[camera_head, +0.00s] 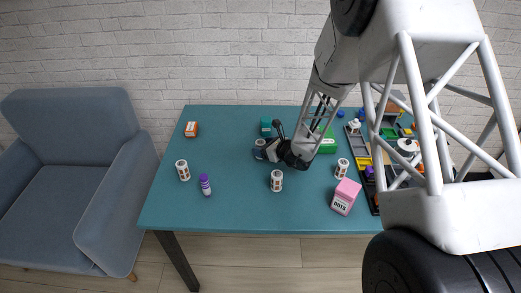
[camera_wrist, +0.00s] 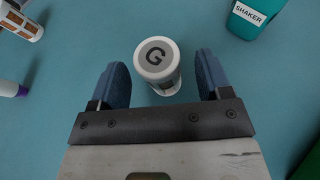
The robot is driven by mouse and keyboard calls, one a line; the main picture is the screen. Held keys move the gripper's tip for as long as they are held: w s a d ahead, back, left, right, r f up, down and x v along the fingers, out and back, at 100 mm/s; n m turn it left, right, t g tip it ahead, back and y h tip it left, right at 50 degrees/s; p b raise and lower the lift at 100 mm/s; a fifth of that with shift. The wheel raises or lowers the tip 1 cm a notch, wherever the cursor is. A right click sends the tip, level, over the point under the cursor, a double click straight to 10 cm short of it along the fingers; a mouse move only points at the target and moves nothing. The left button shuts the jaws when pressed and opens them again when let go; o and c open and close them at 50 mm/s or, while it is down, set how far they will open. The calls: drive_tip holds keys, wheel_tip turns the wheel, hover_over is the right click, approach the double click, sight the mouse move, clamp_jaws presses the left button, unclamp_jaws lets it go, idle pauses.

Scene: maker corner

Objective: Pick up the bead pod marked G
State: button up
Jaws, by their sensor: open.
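The bead pod marked G (camera_wrist: 157,60) is a white cylinder with a dark G on its pale grey lid. In the wrist view it stands upright between the two blue fingers of my gripper (camera_wrist: 161,76), with a gap on each side. The gripper is open and points down over it. In the head view my gripper (camera_head: 268,150) is over the table's middle, just in front of the teal shaker, and mostly hides the pod. Similar white pods with brown windows stand at the left (camera_head: 183,170), front middle (camera_head: 276,181) and right (camera_head: 341,168); their marks are not readable.
The teal shaker (camera_head: 266,126) stands close behind and shows in the wrist view (camera_wrist: 257,15). A green box (camera_head: 328,144) is right of the gripper.

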sight(262, 143)
drive_tip(key=shift+w+a+f, duration=0.15)
drive_tip(key=shift+w+a, duration=0.1)
drive_tip(key=shift+a, duration=0.1)
idle(0.3)
drive_tip(key=c, duration=1)
drive_tip(key=shift+r, duration=5.05)
